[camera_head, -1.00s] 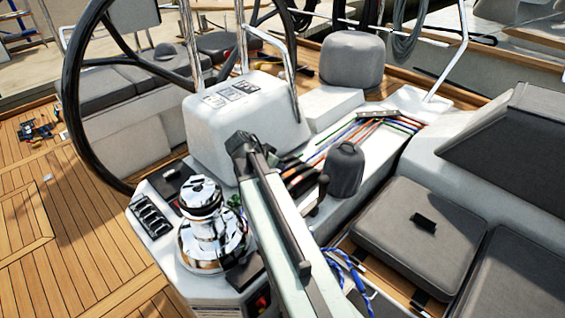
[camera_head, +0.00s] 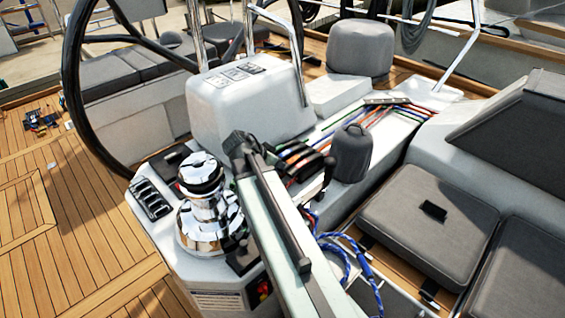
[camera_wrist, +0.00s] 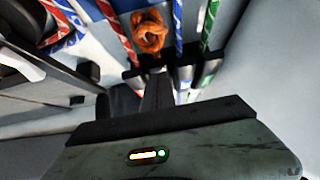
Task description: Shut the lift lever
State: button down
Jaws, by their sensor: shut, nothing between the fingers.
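The bank of rope clutches with black levers (camera_head: 300,160) sits on the white console, partly behind my arm in the head view. One black lever or handle (camera_head: 328,172) stands up at its right end. I cannot tell which lever is the lift lever. A dark lever-like part (camera_wrist: 50,85) lies left of the fingers. In the head view my arm hides the gripper.
A chrome winch (camera_head: 210,215) stands left of my arm. A grey-covered winch (camera_head: 351,152) stands right of the clutches. The steering wheel (camera_head: 75,90) is at left. Blue rope (camera_head: 350,255) hangs at the console's right side. Grey seat cushions (camera_head: 415,225) are at right.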

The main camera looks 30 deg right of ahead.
jog(key=shift+s+a+f, duration=0.3)
jog(key=shift+a+f, duration=0.05)
jog(key=shift+f, duration=0.15)
jog(key=shift+r, duration=0.1)
jog(key=w+p+v, duration=0.1)
jog(key=p+v, duration=0.5)
jog(key=v, duration=0.1)
jog(key=shift+r+p, duration=0.3)
jog(key=shift+r, duration=0.3)
